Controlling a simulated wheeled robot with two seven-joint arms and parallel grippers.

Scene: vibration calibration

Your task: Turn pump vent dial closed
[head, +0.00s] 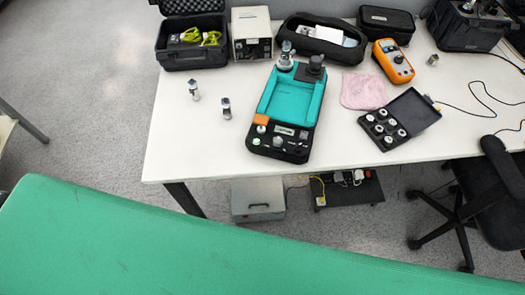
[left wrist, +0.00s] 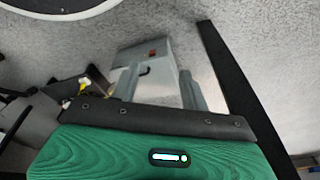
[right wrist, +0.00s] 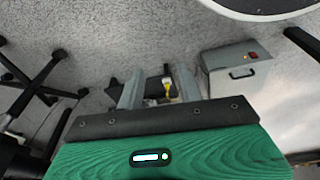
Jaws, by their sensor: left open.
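The teal and black calibrator unit (head: 287,105) stands on the white table in the head view. Its front panel carries several small knobs and a display. At its far end are a metal fitting (head: 286,56) and a black knob (head: 316,66). I cannot tell for sure which knob is the pump vent dial, nor its setting. Neither gripper shows in the head view. My left gripper (left wrist: 158,88) is open and empty, pointing at the floor with a grey box beyond it. My right gripper (right wrist: 158,86) has its fingers apart and empty, also over the floor.
The white table (head: 190,135) also holds two small metal fittings (head: 194,90), an orange multimeter (head: 393,62), a pink cloth (head: 364,91), an open case of adapters (head: 387,130) and cases at the back. A black chair (head: 485,195) stands at the right. A grey box (head: 258,199) is beneath.

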